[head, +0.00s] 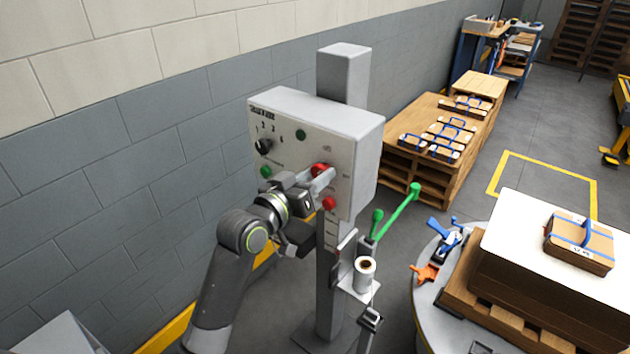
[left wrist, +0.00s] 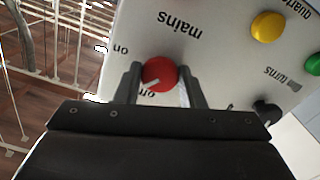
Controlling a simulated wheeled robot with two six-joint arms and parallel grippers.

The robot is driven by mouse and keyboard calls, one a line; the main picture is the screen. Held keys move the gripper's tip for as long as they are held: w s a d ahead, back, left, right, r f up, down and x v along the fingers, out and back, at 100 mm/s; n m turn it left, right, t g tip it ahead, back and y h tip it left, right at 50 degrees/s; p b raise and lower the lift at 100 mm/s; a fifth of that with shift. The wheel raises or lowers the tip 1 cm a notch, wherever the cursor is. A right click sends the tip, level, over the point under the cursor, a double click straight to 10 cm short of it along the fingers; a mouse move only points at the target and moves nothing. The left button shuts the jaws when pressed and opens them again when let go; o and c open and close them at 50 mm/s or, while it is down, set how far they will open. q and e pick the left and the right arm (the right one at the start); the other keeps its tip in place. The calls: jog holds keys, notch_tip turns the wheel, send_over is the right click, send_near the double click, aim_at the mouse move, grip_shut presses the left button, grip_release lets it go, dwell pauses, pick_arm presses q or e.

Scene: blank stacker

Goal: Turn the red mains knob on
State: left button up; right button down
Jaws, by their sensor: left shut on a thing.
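The red mains knob (head: 320,168) is on the front of the grey control box (head: 352,134). In the left wrist view the knob (left wrist: 160,72) sits between the two fingers of my left gripper (left wrist: 162,78), one finger on each side. My left gripper (head: 316,180) is shut on the knob in the head view too. The labels look upside down in the wrist view. The knob's white pointer mark is at its lower left, close to the partly hidden "off" word, and "on" is further up and left. My right gripper is not in view.
A red button (head: 328,203) is just below the knob. A black selector (head: 263,146) and green buttons share the panel. A cup (head: 365,272) stands on a small shelf below the box, near a green lever (head: 398,208). A block wall is behind at left.

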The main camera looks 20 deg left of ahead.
pick_arm(q)
jog(key=shift+f+m+b, duration=0.1)
jog(key=shift+m+b, duration=2.35)
jog(key=shift+m, duration=2.65)
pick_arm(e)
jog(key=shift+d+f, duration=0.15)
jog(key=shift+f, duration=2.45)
pick_arm(q)
jog(key=o, duration=1)
